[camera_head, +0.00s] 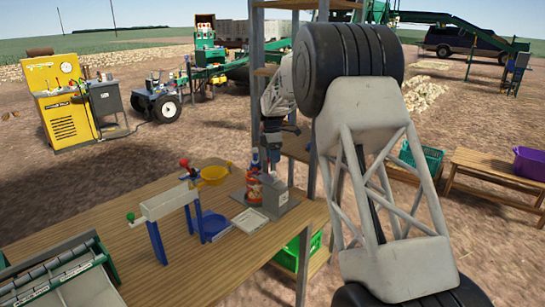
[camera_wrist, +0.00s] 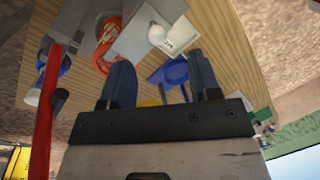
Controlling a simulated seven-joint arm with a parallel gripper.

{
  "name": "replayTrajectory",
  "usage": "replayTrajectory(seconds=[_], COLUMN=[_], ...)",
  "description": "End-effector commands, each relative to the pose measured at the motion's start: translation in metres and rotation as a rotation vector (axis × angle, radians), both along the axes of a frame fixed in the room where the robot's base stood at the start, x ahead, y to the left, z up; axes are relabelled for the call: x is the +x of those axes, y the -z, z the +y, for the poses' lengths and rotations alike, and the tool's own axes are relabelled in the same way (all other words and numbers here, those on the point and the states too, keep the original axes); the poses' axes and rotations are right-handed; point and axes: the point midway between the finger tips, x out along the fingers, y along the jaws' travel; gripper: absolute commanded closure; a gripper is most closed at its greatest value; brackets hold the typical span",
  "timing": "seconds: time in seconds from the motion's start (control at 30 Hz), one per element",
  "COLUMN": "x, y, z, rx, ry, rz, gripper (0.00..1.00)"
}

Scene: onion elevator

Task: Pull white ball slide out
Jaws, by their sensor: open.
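The white ball (camera_wrist: 156,34) shows in the wrist view against a grey metal box (camera_wrist: 132,40), with a flat white tray (camera_wrist: 180,36) beside it. In the head view the grey box (camera_head: 276,203) stands at the table's right end, beside the white tray (camera_head: 249,220); I cannot make out the ball clearly there. My gripper (camera_head: 271,168) points down above the box. In the wrist view my gripper (camera_wrist: 160,60) is open, its two dark fingers spread apart with nothing held. The ball lies beyond the fingertips, roughly between them in the picture.
An orange-red container (camera_head: 254,187) stands close beside the grey box. A pale box-shaped device (camera_head: 165,201) on blue legs, a yellow ring-shaped part (camera_head: 214,174) and a blue tray (camera_head: 213,225) are to the left. A shelf post (camera_head: 312,170) rises at the right.

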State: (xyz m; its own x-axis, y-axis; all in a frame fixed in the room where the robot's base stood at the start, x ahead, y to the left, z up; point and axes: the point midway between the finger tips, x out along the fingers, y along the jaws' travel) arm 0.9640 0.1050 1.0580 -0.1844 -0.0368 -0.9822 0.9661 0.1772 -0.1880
Motion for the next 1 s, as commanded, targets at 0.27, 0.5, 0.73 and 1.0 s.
replayTrajectory(seconds=[0.27,0.5,0.73,1.0], x=[0.004,0.004,0.002,-0.004], y=[0.004,0.005,0.015,0.042], z=[0.001,0.001,0.001,0.0], rx=[0.002,0.002,0.002,0.002], ry=[-0.016,-0.015,-0.015,-0.015], rz=[0.005,0.004,0.005,0.006], gripper=[0.44,0.44,0.44,0.44])
